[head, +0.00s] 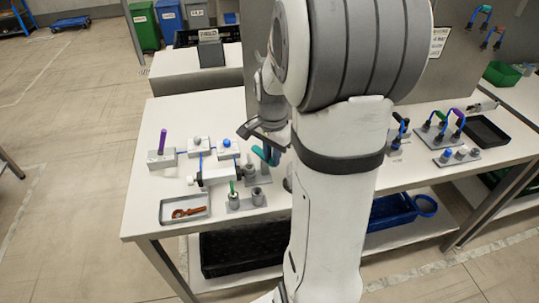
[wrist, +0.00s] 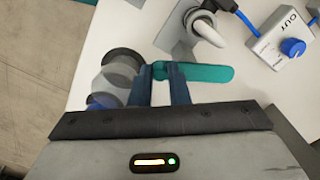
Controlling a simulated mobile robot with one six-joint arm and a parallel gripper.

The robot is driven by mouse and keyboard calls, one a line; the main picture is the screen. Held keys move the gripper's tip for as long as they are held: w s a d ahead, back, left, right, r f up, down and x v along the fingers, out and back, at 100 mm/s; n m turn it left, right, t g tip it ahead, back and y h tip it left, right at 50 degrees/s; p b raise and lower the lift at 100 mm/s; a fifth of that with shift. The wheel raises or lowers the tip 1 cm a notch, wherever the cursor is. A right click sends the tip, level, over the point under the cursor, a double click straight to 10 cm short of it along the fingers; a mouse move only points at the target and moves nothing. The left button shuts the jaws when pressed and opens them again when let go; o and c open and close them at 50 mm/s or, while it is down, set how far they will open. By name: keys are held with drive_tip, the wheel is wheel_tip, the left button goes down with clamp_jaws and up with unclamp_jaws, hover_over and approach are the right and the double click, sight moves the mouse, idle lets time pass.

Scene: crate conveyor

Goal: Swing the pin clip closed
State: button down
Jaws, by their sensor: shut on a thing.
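The pin clip appears to be a teal bar (wrist: 212,74) in the wrist view, lying roughly level across the picture. My gripper (wrist: 160,70) is shut on its left part, with a dark blue finger on either side and the rounded free end reaching out to the right. A dark round cap and a translucent grey cylinder (wrist: 118,72) stand just left of the fingers, with a blue part below them. Where the bar joins its mount is hidden by the fingers. In the head view my arm covers part of this area, and the teal bar (head: 275,155) shows only small.
In the wrist view a grey bracket with a white rounded peg (wrist: 206,26) stands behind the bar. A white box with a blue knob (wrist: 293,47) is at upper right. In the head view a tray with an orange tool (head: 185,208) lies at the table's front left.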

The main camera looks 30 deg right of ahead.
drive_tip(key=shift+w+a, duration=0.1)
drive_tip(key=shift+a, duration=0.15)
drive_tip(key=shift+w+d+r+n, duration=0.1)
drive_tip(key=shift+d+n, duration=0.35)
drive_tip(key=shift+n, duration=0.25)
drive_tip(key=n, duration=0.3)
drive_tip(key=w+d+n, duration=0.1)
drive_tip(key=n, duration=0.3)
drive_tip(key=w+n, duration=0.1)
drive_tip(key=n, duration=0.2)
drive_tip(key=shift+d+n, duration=0.4)
drive_tip(key=shift+w+r, duration=0.1)
drive_tip(key=c, duration=1.6)
unclamp_jaws()
drive_tip(key=shift+w, duration=0.1)
drive_tip(key=shift+o, duration=1.1)
